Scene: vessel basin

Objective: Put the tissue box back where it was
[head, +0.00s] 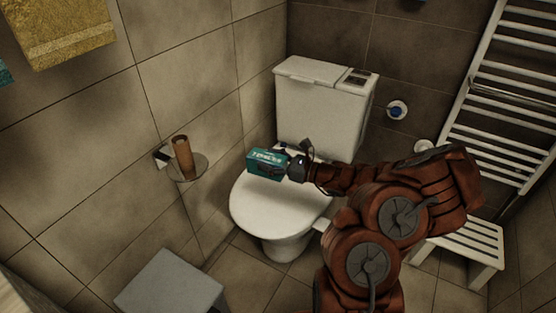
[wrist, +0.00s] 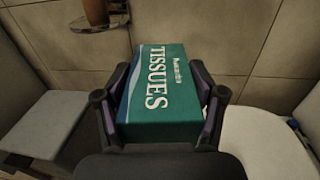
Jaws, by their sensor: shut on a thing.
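The teal tissue box (head: 265,165) with white lettering is held by my gripper (head: 285,166) in front of the toilet, seen over its closed lid in the head view. In the wrist view the tissue box (wrist: 163,90) lies between the two fingers of my gripper (wrist: 165,105), one on each long side, with "TISSUES" on its top face. The gripper is shut on it. Whether the box touches the lid cannot be told. The white toilet (head: 270,213) has a cistern (head: 318,110) with a dark panel on its top right; the rest of that top is bare.
A paper roll holder (head: 188,168) with a brown tube is on the left wall. A grey bin or stool (head: 170,283) stands at the lower left. A white slatted stool (head: 470,240) and a towel radiator (head: 510,90) are at the right.

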